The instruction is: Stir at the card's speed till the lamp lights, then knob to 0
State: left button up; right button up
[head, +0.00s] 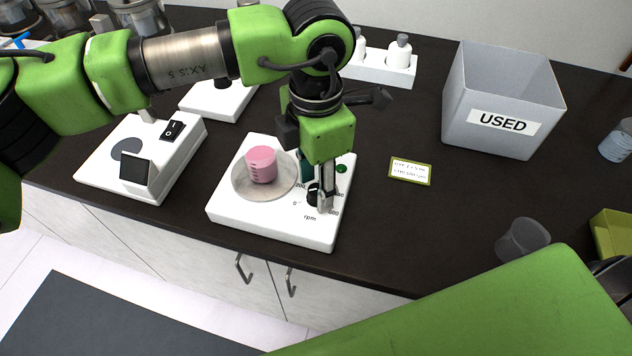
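The white stirrer (228,211) stands near the bench's front edge. A small beaker with pink contents (261,164) sits upright on its round plate (281,189). The dark speed knob (313,192) is partly hidden by my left gripper (322,205), which points down with its fingertips at the knob. Whether the fingers grip it, and the knob's exact setting, cannot be told. The small lamp (341,169) looks dark green, with no clear glow. The green-edged card (410,171) lies right of the stirrer; its writing is too small to read. My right gripper is out of view.
A white device with a black switch (172,131) stands left of the stirrer. A grey USED bin (461,115) and a white rack (398,73) with bottles are behind. A clear cup (522,238) and green tray (612,236) are at right. Bench around the card is clear.

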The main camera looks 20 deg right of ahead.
aim_at(316, 189)
pick_arm(q)
notch_tip(316, 189, up, 11)
jog(key=shift+r, duration=0.2)
dwell(0.6)
